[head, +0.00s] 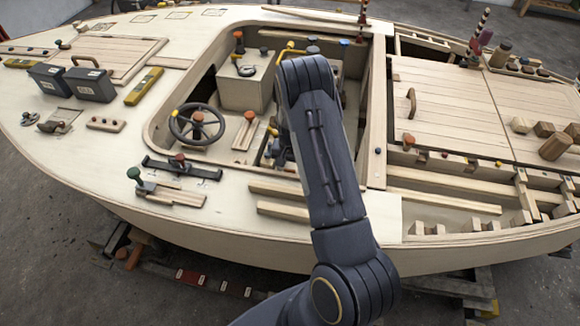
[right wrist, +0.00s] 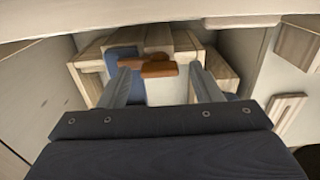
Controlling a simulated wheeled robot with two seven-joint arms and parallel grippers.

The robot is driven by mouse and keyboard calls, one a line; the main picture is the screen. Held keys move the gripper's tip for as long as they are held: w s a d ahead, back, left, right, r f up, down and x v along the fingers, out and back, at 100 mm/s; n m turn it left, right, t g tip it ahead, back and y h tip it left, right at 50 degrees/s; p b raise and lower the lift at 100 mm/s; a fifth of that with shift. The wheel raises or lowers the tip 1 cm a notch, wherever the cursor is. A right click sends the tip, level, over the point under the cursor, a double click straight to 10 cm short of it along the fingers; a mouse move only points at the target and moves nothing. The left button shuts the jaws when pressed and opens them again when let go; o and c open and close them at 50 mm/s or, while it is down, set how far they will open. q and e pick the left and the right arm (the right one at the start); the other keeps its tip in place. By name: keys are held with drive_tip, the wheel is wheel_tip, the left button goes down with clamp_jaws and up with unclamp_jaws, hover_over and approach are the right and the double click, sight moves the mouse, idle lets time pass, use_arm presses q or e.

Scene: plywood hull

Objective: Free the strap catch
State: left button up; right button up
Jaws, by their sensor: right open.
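A brown strap piece (right wrist: 158,69), which looks like the strap catch, shows in the right wrist view. It lies across the front of a pale box-like block with wooden slats (right wrist: 150,40) and a blue patch. A second brown piece sits just above it. My right gripper (right wrist: 160,66) is open, with one finger to the left and one to the right of the strap in the picture. I cannot tell whether either finger touches it. In the head view my right arm bends down into the cockpit, and its gripper and the strap are hidden. My left gripper is not in view.
The cockpit opening (head: 158,120) has a steering wheel (head: 197,124) at its left and a pale console (head: 247,82) behind. Slatted hatches (head: 445,105) lie to the right. In the wrist view, a pale edge (right wrist: 200,22) runs overhead and pale walls stand on both sides.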

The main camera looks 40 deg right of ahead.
drive_tip(key=c, duration=1)
drive_tip(key=n+b, duration=0.2)
drive_tip(key=shift+f+n+b, duration=0.15)
drive_tip(key=shift+n+b, duration=0.15)
drive_tip(key=n+b, duration=0.3)
drive_tip(key=n, duration=0.1)
drive_tip(key=n+b, duration=0.2)
drive_tip(key=n, duration=0.4)
drive_tip(key=shift+a, duration=0.15)
drive_tip(key=n, duration=0.2)
drive_tip(key=n+b, duration=0.1)
drive_tip(key=n, duration=0.2)
drive_tip(key=shift+a+r, duration=0.1)
drive_tip(key=shift+r, duration=0.1)
drive_tip(key=shift+n, duration=0.3)
